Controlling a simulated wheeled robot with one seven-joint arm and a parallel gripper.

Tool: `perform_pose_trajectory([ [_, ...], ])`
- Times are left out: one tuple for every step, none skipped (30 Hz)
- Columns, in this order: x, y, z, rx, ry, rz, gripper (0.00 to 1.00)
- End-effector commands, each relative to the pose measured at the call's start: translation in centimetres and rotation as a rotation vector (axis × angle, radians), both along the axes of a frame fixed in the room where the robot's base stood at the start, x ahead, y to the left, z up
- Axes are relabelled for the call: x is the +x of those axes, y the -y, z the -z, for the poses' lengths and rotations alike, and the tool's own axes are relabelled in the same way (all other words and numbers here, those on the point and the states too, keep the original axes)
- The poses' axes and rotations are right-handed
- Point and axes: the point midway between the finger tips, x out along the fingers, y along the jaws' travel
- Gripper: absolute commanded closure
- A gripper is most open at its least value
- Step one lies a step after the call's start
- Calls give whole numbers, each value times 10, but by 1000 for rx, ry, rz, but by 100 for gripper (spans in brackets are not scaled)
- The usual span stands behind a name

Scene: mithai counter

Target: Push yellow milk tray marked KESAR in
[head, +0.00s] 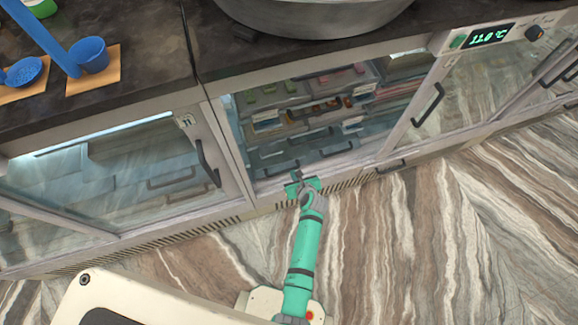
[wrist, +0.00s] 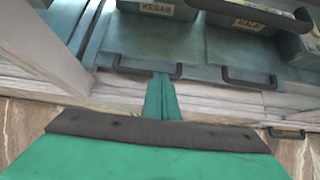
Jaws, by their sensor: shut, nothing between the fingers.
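A white label reading KESAR (wrist: 155,8) shows at the top of the wrist view, on the front of a grey-teal tray (wrist: 184,12) cut off by the frame edge. Its contents are out of view there. Below it is a grey-teal drawer or shelf front (wrist: 150,42) with a dark bar handle (wrist: 147,71). My gripper (wrist: 160,82) is shut and empty, its fingertips overlapping this handle in the picture; I cannot tell whether they touch. In the head view my gripper (head: 297,176) is at the lower front of the middle cabinet bay (head: 318,110).
A second labelled tray (wrist: 262,22) stands to the right, with a dark handle (wrist: 250,76) below. A glass door (head: 110,175) is left of the bay and another (head: 465,90) right. The counter (head: 140,50) overhangs above; marbled floor (head: 400,230) lies in front.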

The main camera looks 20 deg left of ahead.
Motion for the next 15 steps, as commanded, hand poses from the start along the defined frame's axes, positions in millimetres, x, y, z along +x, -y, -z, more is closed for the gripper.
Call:
perform_pose_trajectory([
  [2, -2, 2, 4, -4, 2, 100],
  [4, -3, 4, 5, -5, 3, 100],
  [7, -5, 6, 5, -3, 3, 100],
  [9, -6, 8, 5, -3, 3, 100],
  [11, -7, 12, 4, -4, 3, 100],
  [14, -10, 15, 4, -4, 3, 100],
  [18, -13, 18, 4, -3, 2, 100],
  [20, -14, 22, 4, -3, 2, 100],
  [24, -17, 26, 3, -3, 1, 100],
  [27, -19, 29, 3, -3, 1, 100],
  [30, -21, 33, 2, -3, 2, 100],
  [34, -23, 37, 3, -2, 2, 100],
  [37, -25, 40, 3, -2, 2, 100],
  [39, -27, 43, 3, -2, 2, 100],
  [43, -29, 46, 3, -2, 2, 100],
])
